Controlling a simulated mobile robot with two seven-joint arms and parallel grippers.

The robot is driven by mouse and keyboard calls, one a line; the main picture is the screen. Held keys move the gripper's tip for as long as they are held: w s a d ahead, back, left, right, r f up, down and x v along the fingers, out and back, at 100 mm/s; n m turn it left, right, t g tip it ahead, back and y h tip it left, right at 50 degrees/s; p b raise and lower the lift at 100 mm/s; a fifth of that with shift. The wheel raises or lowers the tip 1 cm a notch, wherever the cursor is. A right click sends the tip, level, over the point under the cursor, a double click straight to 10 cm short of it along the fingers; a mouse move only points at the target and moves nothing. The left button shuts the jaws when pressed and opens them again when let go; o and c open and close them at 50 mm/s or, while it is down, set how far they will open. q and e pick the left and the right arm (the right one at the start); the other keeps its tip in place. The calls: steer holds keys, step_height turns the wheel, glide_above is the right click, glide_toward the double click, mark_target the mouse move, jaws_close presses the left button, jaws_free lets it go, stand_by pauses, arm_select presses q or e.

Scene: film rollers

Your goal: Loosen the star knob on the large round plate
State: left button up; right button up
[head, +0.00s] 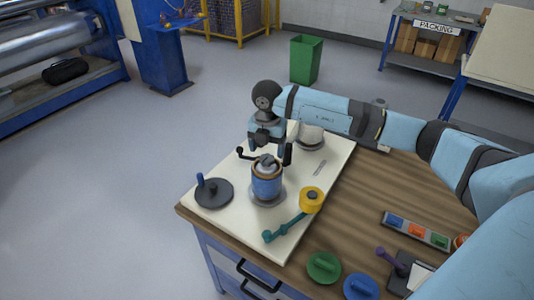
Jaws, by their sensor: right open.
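My right gripper (270,152) points down, open, over a blue cylinder with a brown upper rim (266,184). One finger is on each side above the cylinder's top, where a small grey knob-like part (266,160) shows between them; I cannot tell whether they touch it or whether it is star-shaped. The cylinder stands on a grey round base (274,201). Another grey round base (311,143) stands behind, partly hidden by my arm. My left gripper is not in view.
On the cream board (230,228) a yellow round piece (311,198) sits by a teal lever (284,228). Green (323,267) and blue (360,287) handled discs and a tray of coloured blocks (440,243) lie on the wooden bench. A black crank-like part (240,151) is near the gripper.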

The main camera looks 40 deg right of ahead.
mark_target(267, 162)
steer(key=shift+f, duration=1.5)
steer(key=shift+c, duration=0.2)
steer(key=c, duration=0.9)
